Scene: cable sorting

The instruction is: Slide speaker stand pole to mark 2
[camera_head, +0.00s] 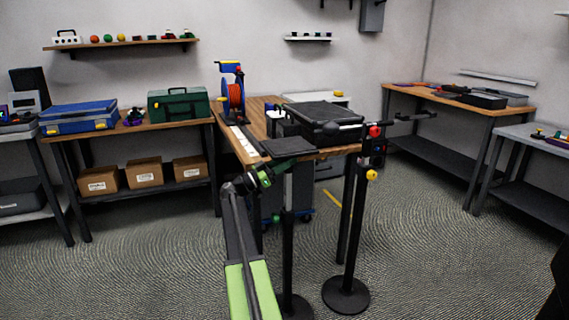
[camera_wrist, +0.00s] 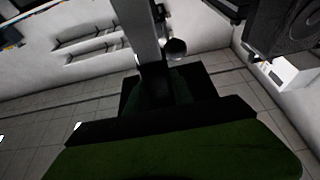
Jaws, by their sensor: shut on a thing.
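The speaker stand stands on the floor in front of the wooden bench, with a black lower tube (camera_head: 288,255) on a round base (camera_head: 292,307). A flat dark top plate (camera_head: 288,147) sits above it at bench-top height. My gripper (camera_head: 287,166) is at the upper pole, just below the plate, and is shut on it. In the wrist view the pole (camera_wrist: 149,45) runs up from between the dark fingers (camera_wrist: 168,92). The contact is partly hidden by the fingers. No numbered mark is readable on the pole.
A second black stand (camera_head: 350,240) with red and yellow knobs stands close on the right, its round base (camera_head: 346,295) near the first. The carpet at left is clear.

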